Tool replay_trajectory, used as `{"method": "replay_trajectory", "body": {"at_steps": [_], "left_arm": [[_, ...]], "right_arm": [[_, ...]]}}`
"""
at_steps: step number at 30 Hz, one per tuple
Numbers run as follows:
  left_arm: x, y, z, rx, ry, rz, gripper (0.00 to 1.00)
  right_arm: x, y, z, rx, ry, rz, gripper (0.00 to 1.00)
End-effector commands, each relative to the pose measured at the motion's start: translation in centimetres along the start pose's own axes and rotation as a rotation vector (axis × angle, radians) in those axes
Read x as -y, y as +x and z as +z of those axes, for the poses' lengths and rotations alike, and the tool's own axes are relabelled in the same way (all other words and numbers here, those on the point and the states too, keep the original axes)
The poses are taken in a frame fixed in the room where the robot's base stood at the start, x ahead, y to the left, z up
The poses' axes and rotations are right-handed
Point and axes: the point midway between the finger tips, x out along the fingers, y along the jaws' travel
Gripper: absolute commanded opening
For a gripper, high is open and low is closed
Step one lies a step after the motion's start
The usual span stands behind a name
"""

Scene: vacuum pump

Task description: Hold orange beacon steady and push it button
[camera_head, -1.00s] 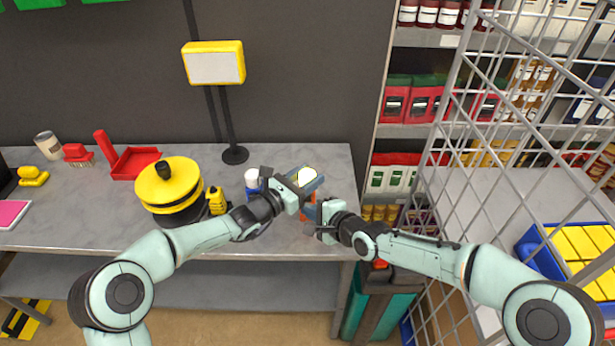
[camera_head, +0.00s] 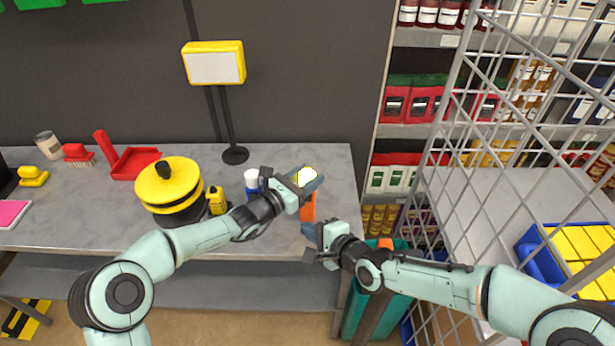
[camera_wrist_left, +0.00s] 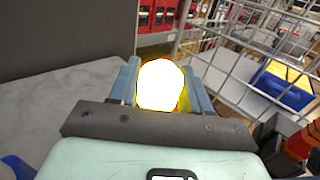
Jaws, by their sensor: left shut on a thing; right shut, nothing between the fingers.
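The orange beacon (camera_head: 307,207) stands near the right end of the grey table, with a bright, glowing top. My left gripper (camera_head: 306,177) is shut on the beacon near its top. In the left wrist view the glowing top (camera_wrist_left: 160,85) of the beacon sits between the two blue fingers. My right gripper (camera_head: 308,232) is shut and empty, just below the beacon in the picture near the table's front edge, apart from it. The button cannot be made out.
The table (camera_head: 90,215) also holds a yellow-and-black round container (camera_head: 168,187), a yellow bottle (camera_head: 216,201), a white-capped blue bottle (camera_head: 252,182) and a lamp stand (camera_head: 235,154). A wire mesh cage (camera_head: 440,150) and a teal bin (camera_head: 390,309) stand at the right.

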Motion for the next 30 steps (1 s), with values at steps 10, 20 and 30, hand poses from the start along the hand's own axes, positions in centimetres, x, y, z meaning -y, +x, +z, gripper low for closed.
{"method": "replay_trajectory", "body": {"at_steps": [10,20,30], "left_arm": [[0.0,0.0,0.0,0.0,0.0,0.0,0.77],[-0.1,-0.5,0.0,0.0,0.001,0.001,0.77],[-0.1,-6.8,0.0,-0.002,0.001,0.004,0.77]], "right_arm": [[0.0,0.0,0.0,0.0,0.0,0.0,0.0],[0.0,0.0,0.0,0.0,0.0,0.0,0.0],[0.0,0.0,0.0,0.0,-0.001,0.0,0.0]]}}
